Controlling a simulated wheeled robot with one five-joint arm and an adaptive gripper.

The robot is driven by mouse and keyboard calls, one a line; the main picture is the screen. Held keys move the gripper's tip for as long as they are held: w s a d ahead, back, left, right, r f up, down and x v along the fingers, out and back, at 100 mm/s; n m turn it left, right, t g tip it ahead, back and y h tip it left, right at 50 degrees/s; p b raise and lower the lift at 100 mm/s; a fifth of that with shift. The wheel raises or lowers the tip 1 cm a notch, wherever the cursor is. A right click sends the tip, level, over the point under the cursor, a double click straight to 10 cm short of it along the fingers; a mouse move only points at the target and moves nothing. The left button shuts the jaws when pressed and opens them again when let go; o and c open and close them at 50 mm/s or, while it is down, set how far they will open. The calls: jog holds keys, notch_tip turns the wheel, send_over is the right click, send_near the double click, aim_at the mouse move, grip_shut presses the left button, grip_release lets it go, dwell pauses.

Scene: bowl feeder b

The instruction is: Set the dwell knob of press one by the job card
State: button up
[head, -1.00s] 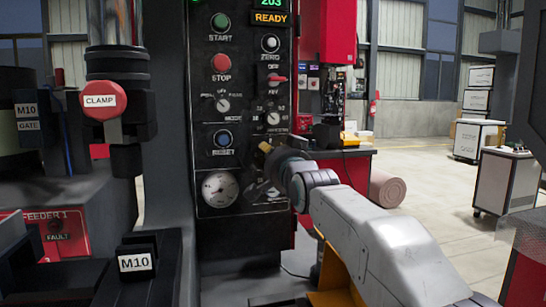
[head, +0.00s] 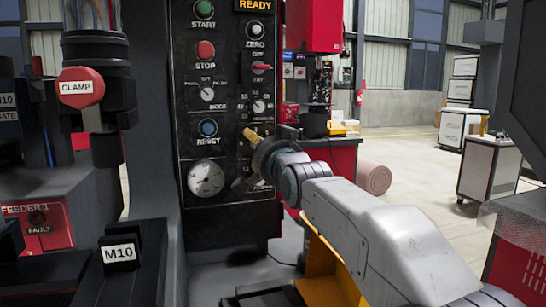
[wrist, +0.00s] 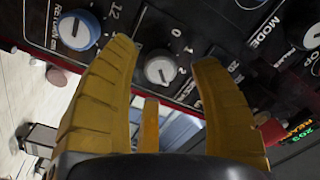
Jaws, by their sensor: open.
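The panel of press one (head: 225,170) stands in front of me in the head view. A round knob with a numbered scale (head: 258,107), likely the dwell knob, sits in its right column below the red key switch. Contact with the knob cannot be told. I cannot make out a job card.
Close by on the panel are the blue RESET button (head: 208,127), the MODE knob (head: 208,93), the key switch (head: 262,67) and a gauge (head: 206,178). The red CLAMP part (head: 80,87) stands at left. Open floor (head: 410,165) lies at right.

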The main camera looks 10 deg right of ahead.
jog(key=v, duration=0.9)
jog(key=shift+s, duration=0.25)
jog(key=shift+d+r, duration=0.1)
